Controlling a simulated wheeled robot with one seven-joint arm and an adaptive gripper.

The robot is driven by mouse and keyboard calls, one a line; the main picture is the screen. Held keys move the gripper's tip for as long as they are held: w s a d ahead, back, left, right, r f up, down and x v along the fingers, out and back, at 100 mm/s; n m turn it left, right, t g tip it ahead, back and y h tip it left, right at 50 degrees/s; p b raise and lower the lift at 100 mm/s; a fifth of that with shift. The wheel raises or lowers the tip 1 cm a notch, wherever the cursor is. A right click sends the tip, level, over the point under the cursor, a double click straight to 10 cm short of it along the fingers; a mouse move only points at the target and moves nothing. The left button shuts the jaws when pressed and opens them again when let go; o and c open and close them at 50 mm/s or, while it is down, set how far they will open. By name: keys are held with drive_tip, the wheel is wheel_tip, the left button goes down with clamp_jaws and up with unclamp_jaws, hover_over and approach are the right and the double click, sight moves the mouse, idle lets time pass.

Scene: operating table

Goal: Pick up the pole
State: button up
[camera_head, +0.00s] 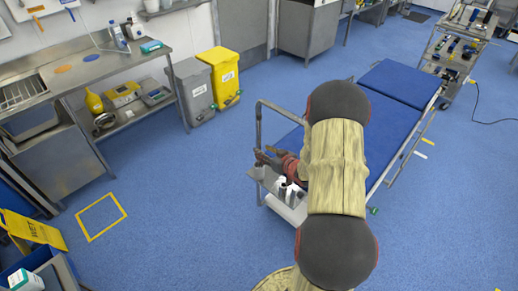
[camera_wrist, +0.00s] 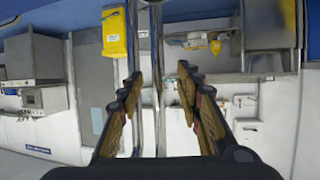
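A grey metal pole (camera_head: 258,125) stands upright at the near left end of the blue operating table (camera_head: 378,118), joined at its top to a sloping bar. My gripper (camera_head: 266,158) is at the lower part of this pole, beside the table's end. In the wrist view, two thin metal bars run up and down the picture; one pole (camera_wrist: 158,45) lies between the fingers. My gripper (camera_wrist: 158,80) is open there, with a gap on both sides of the bars. I cannot tell how far the bars are from the fingertips. My arm hides part of the table.
White and grey items (camera_head: 288,191) sit on a low shelf at the table's end, under my gripper. A yellow bin (camera_head: 222,76) and a grey bin (camera_head: 194,90) stand by the wall. A trolley (camera_head: 458,42) is at the back right.

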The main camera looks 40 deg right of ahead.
sight(260, 149)
drive_tip(key=b+x, duration=0.2)
drive_tip(key=x, duration=0.2)
drive_tip(key=shift+d+f, duration=0.15)
drive_tip(key=shift+f, duration=0.1)
drive_tip(key=shift+w+d, duration=0.1)
drive_tip(key=shift+w, duration=0.3)
clamp_jaws()
